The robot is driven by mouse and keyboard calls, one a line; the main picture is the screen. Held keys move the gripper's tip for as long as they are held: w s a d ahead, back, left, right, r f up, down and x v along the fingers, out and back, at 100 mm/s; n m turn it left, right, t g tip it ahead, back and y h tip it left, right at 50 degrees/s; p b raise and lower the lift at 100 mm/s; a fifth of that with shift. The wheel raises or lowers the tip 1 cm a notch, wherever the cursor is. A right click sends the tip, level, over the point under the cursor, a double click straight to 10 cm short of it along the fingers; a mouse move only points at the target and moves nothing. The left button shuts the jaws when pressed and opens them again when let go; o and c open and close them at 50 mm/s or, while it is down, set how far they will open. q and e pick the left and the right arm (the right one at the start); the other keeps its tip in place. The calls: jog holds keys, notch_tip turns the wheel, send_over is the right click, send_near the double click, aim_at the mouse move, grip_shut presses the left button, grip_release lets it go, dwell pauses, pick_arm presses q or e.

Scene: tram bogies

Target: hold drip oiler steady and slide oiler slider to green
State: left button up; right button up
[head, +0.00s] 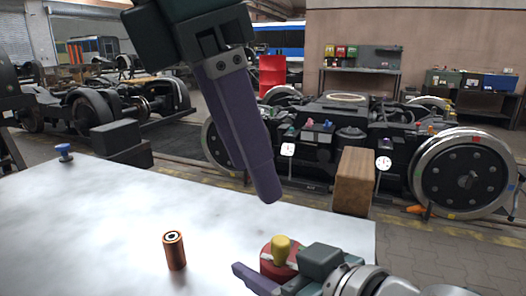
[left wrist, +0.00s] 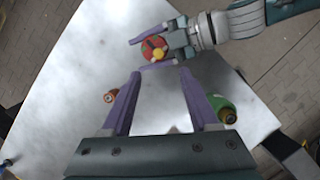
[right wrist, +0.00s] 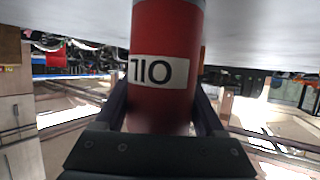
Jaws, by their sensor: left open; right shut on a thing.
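The drip oiler is a red cylinder with a yellow knob on top (head: 281,248); it stands at the table's front right in the head view. In the left wrist view its round top (left wrist: 155,48) shows red and green areas around the knob. In the right wrist view its red body (right wrist: 162,90) carries a white label. My right gripper (head: 262,272) is shut around the body from the side. My left gripper (left wrist: 161,74) is open and empty above the table; in the head view its purple finger points down, above and apart from the knob. I cannot make out the slider's exact position.
A copper cylinder (head: 174,250) stands on the white table (head: 110,210), left of the oiler. A blue knobbed piece (head: 64,152) is at the far left. Tram bogies stand behind.

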aim_at(280, 240)
pick_arm(q)
jog(key=d+f+m, duration=0.1)
jog(key=f+m, duration=0.1)
jog(key=f, duration=0.1)
jog(key=w+d+f+m+g, duration=0.1)
jog(key=f, duration=0.2)
jog(key=w+f+m+g+y, duration=0.1)
jog(key=f+m, duration=0.1)
jog(key=f, duration=0.1)
jog(key=shift+w+d+f+m, duration=0.1)
jog(key=shift+d+f+m, duration=0.05)
jog(key=shift+d+m, duration=0.2)
dwell(0.3)
grip_shut()
dwell(0.4)
